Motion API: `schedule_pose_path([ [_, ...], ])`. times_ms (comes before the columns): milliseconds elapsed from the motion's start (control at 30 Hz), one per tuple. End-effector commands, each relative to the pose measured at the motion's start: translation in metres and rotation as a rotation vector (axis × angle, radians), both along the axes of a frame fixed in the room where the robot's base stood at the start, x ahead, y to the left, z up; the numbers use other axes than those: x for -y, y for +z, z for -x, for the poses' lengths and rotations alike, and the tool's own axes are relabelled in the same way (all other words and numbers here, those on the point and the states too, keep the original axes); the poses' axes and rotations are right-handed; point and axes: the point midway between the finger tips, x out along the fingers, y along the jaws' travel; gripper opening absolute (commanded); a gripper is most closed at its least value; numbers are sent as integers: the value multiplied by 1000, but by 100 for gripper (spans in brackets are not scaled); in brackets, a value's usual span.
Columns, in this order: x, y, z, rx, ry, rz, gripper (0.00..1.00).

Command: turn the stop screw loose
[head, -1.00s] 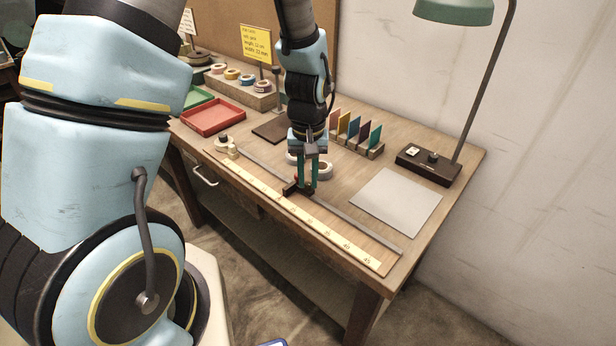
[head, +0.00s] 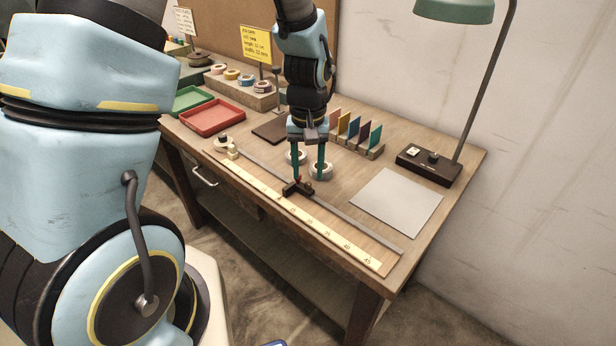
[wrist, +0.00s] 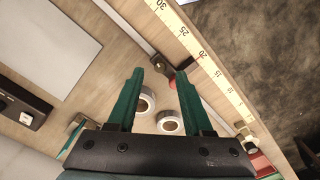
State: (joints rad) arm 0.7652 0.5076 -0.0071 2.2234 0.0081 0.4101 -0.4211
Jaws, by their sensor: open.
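The dark stop (head: 300,190) sits on the long metal rail beside the ruler, near the middle of the bench. Its small red screw (wrist: 173,84) shows in the wrist view between the fingers, partly beside the right finger. The stop also shows in the wrist view (wrist: 160,64), just beyond the fingertips. My gripper (head: 308,178) is open, its green fingers pointing down, just above and behind the stop. In the wrist view my gripper (wrist: 160,71) holds nothing. I cannot tell how tight the screw is.
Two white tape rolls (wrist: 146,101) (wrist: 170,122) lie close behind the stop. The ruler (head: 325,236) runs along the front edge. Colored cards (head: 354,128), a grey sheet (head: 396,202) and a lamp base (head: 428,165) are to the right. A red tray (head: 212,118) is left.

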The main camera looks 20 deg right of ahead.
Motion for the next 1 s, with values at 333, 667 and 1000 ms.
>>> schedule_pose_path([
  [333, 1, 63, -1, 3, 0, 3, 51],
  [667, 0, 81, 0, 0, -1, 0, 51],
  [1000, -2, 80, -1, 0, 1, 0, 51],
])
